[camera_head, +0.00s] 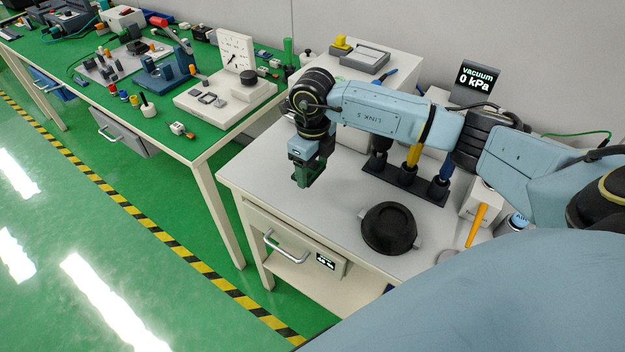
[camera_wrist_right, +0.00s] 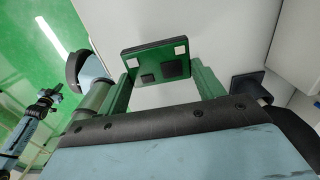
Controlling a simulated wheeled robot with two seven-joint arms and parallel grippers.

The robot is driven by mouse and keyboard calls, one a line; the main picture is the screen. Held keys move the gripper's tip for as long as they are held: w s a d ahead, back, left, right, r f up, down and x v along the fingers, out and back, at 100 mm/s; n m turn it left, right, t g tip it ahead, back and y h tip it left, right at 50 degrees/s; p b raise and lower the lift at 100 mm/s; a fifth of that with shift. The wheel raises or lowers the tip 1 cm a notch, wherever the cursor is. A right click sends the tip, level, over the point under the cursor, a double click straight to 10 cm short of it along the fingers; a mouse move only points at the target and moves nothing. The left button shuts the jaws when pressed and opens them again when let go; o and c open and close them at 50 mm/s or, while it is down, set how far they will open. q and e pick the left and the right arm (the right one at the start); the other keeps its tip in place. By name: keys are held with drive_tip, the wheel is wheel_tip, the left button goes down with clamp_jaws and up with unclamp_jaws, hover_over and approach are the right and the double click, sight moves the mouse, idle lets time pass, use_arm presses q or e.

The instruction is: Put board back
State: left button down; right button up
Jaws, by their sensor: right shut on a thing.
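My right gripper (camera_head: 306,182) hangs above the left part of the grey-white table, pointing down. It is shut on a small green board (camera_wrist_right: 158,62), which shows best between the two green fingers in the right wrist view. The board has dark square chips and pale corner pads. In the head view the board is small and partly merged with the fingers. My left gripper is not in the head view. A light-blue and dark arm-like part shows at the left edge of the right wrist view, too small to read its jaws.
A black round bowl-like part (camera_head: 388,228) and a dark rack with upright tools (camera_head: 405,183) stand on the table. A vacuum display (camera_head: 477,82) reads 0 kPa. A green-topped bench (camera_head: 205,150) at left holds a white fixture (camera_head: 225,108). A table drawer (camera_head: 290,245) is below.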

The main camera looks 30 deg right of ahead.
sight(313, 171)
wheel_tip(313, 171, down, 4)
drive_tip(key=shift+f, duration=0.1)
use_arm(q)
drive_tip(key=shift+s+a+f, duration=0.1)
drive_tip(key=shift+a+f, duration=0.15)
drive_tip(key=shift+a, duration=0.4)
use_arm(e)
drive_tip(key=shift+f, duration=0.2)
drive_tip(key=shift+f+b, duration=0.15)
drive_tip(key=shift+b, duration=0.25)
drive_tip(key=o, duration=1)
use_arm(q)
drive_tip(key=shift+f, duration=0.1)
use_arm(e)
drive_tip(key=shift+o, duration=0.2)
